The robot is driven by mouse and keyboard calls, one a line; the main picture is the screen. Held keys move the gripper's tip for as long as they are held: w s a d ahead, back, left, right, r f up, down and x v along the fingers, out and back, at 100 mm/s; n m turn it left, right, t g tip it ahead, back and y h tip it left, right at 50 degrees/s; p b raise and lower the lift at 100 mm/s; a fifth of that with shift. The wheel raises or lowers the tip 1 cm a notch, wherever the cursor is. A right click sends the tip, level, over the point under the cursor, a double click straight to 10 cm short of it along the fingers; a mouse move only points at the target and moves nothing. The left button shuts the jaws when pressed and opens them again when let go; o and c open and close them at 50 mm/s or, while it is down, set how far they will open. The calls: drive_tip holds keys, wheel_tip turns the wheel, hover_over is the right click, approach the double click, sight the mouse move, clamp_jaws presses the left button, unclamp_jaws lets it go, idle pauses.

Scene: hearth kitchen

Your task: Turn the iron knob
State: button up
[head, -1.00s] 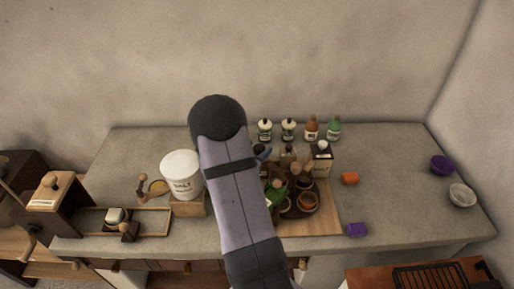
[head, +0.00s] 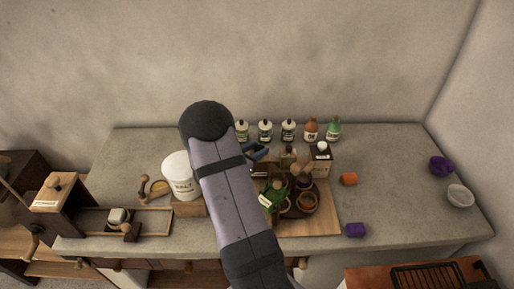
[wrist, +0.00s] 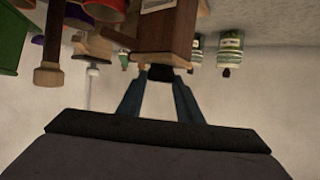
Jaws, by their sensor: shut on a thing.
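The iron knob (wrist: 160,73) shows in the wrist view as a small dark piece at the side of a brown wooden box (wrist: 165,34). My gripper (wrist: 160,80) has its two blue fingers closed around the knob, one on each side. Much of the knob is hidden between the fingertips. In the head view my gripper (head: 258,153) shows as a small blue shape just right of my arm, at the left of the boxes. I cannot make out the knob in that view.
Several bottles (head: 289,131) stand behind the gripper. A round dark tray (head: 312,211) with a green item (head: 275,190) and pots lies in front. A white salt crock (head: 178,175) stands left of my arm. The right of the counter (head: 395,185) is mostly clear.

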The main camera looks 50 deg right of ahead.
sight(256, 151)
drive_tip(key=shift+w+r+m+g, duration=0.1)
drive_tip(key=shift+m+g, duration=0.4)
drive_tip(key=shift+g, duration=0.1)
drive_tip(key=o, duration=1)
drive_tip(key=shift+o, duration=0.2)
wheel_tip(256, 151, up, 10)
drive_tip(key=b, duration=0.1)
